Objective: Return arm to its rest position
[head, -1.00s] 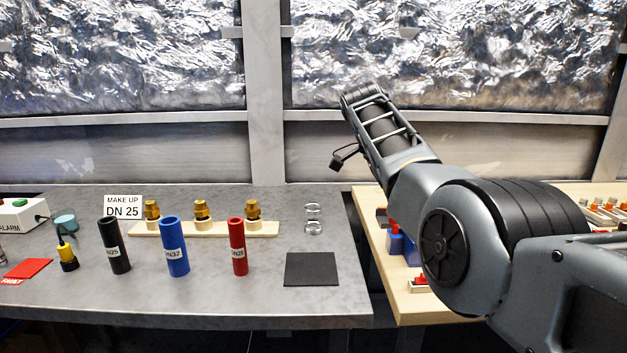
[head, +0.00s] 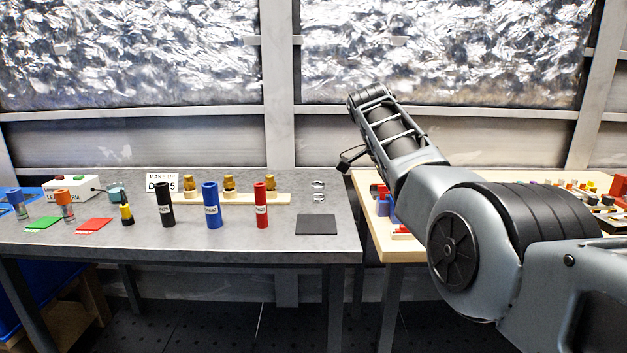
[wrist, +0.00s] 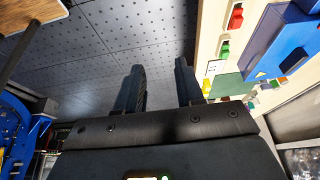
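My arm reaches up and away from the lower right in the head view. Its far end is raised in front of the wall, above the gap between the two tables. The fingers cannot be made out in the head view. In the wrist view my gripper (wrist: 160,85) shows two dark fingers standing apart, with nothing between them. Beyond the fingers is the dark, dotted floor (wrist: 140,35).
A grey table (head: 100,238) bears black (head: 164,205), blue (head: 211,206) and red (head: 261,206) tubes, brass fittings on a pale strip, and a black pad (head: 316,225). A wooden table (head: 397,246) with small parts stands at right, partly behind my arm.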

